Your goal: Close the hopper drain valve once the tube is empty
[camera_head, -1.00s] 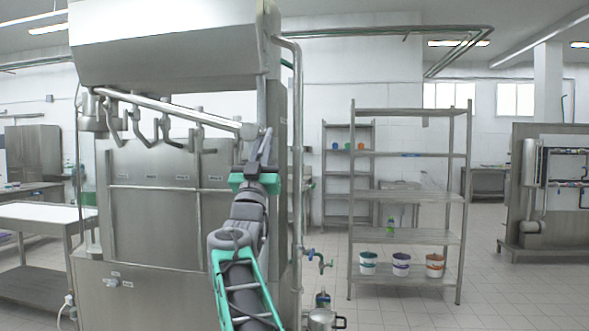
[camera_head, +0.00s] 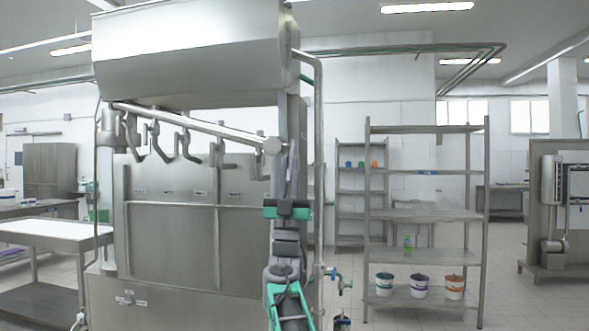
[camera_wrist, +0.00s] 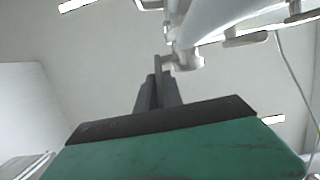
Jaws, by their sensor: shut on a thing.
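The steel hopper (camera_head: 190,55) is the large tank at the top of the filling machine. A slanted metal tube (camera_head: 190,124) with several hanging nozzles runs below it, and its inside cannot be seen. My gripper (camera_head: 291,160) is raised upright at the right end of the tube. In the wrist view my gripper (camera_wrist: 158,92) has its dark fingers together, pointing up at a small metal valve piece (camera_wrist: 185,60) beneath the tube (camera_wrist: 215,18). They are shut on what looks like the valve's handle; the fingers hide most of it, and the valve's position cannot be told.
A vertical pipe (camera_head: 318,180) stands close to the right of my arm, with a blue-handled tap (camera_head: 338,280) low down. A shelf rack (camera_head: 425,215) with several small buckets is further right. A steel table (camera_head: 50,230) stands at left. The floor between rack and right-hand machine is open.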

